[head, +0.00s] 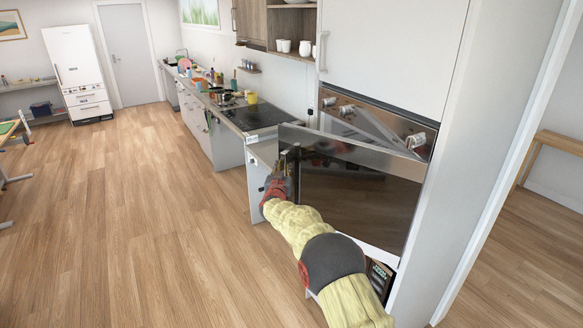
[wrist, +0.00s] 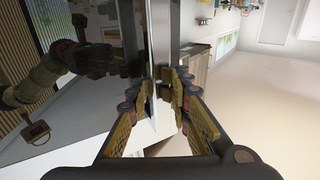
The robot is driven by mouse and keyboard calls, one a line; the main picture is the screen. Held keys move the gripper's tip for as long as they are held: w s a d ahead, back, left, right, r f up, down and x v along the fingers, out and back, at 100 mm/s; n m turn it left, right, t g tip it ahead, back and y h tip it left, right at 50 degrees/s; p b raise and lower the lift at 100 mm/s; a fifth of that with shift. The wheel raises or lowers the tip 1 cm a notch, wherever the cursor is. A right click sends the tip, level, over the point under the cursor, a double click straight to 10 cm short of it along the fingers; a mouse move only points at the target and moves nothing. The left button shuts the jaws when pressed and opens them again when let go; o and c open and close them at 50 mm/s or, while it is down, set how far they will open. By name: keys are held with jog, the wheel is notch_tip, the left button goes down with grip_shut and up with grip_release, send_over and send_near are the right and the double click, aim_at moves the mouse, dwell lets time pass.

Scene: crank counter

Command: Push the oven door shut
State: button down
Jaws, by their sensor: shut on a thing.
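The oven door (head: 360,195) is dark glass with a steel top strip, set in a tall white cabinet below the oven's control panel (head: 375,118). It stands ajar, its left edge swung out from the cabinet and its right side close to it. My gripper (head: 288,162) is at the door's left edge, near the top. In the wrist view my gripper (wrist: 164,84) is shut on the door's edge, one finger on each side. The glass face (wrist: 75,75) fills the left of that view and mirrors my arm. The oven's inside is mostly hidden.
A counter (head: 225,110) with a black cooktop (head: 262,113) and several kitchen items runs back along the wall, left of the oven. The wooden floor (head: 130,200) to the left is clear. A white fridge (head: 80,72) stands far off.

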jog(key=shift+w+d, duration=0.45)
jog(key=shift+w, duration=0.25)
jog(key=c, duration=1.8)
grip_release()
jog(key=shift+d, duration=0.1)
jog(key=shift+o, duration=0.6)
jog(key=shift+s, duration=0.1)
jog(key=shift+s+a, duration=0.2)
jog(key=shift+s, duration=2.4)
jog(key=s, duration=0.6)
jog(key=shift+s, duration=0.35)
jog(key=shift+a, duration=0.1)
